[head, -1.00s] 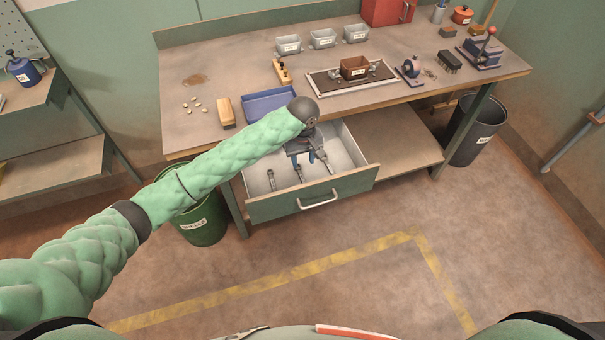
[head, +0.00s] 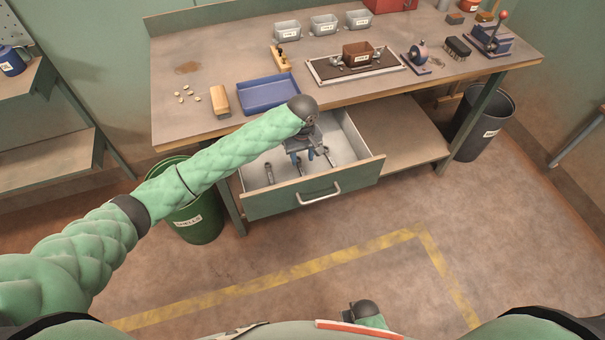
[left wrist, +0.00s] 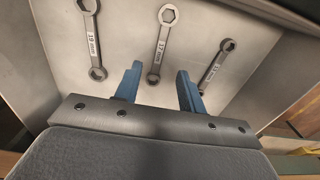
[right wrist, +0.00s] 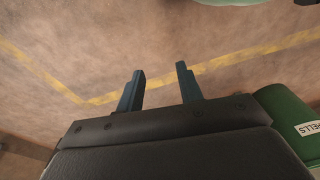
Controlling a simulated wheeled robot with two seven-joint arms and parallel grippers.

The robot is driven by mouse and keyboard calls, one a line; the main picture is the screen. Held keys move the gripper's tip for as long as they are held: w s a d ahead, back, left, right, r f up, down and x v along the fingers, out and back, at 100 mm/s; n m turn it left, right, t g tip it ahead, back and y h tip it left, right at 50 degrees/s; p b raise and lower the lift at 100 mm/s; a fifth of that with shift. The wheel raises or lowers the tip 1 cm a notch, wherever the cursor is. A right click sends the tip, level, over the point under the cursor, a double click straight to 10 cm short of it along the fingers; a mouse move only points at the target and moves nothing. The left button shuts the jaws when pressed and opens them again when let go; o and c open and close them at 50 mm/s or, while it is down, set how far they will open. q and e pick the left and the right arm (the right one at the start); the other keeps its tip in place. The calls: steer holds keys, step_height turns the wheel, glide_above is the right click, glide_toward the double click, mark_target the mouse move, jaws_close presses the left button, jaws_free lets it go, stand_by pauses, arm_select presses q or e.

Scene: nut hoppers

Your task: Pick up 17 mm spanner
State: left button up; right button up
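The 17 mm spanner (left wrist: 161,46) is the middle one of three grey spanners lying in the open drawer (head: 345,172). In the left wrist view its small ring end lies between the lines of my left gripper's fingers (left wrist: 160,70), and its large end points away. My left gripper (head: 304,158) is open and empty over the drawer, largely covering the middle spanner in the head view. A larger spanner (left wrist: 91,40) lies to the left and a smaller one (left wrist: 216,66) to the right. My right gripper (right wrist: 160,70) is open and empty above the floor.
The drawer's front panel (head: 270,204) and side walls surround the spanners. The bench top (head: 215,60) overhangs behind, with a blue tray (head: 268,105) near its edge. A green bin (head: 200,222) stands left of the drawer. The floor in front is clear.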

mark_target(302, 172)
arm_select(q)
steer(key=shift+f, duration=0.8)
steer(key=shift+f+p, duration=1.35)
steer(key=shift+f, duration=1.3)
arm_select(e)
step_height(302, 172, down, 6)
steer(key=s+d, duration=0.2)
steer(key=shift+f+t, duration=0.15)
steer(key=shift+t, duration=0.15)
arm_select(q)
jaws_close()
arm_select(e)
steer(key=shift+w+d, duration=0.1)
steer(key=shift+w, duration=0.05)
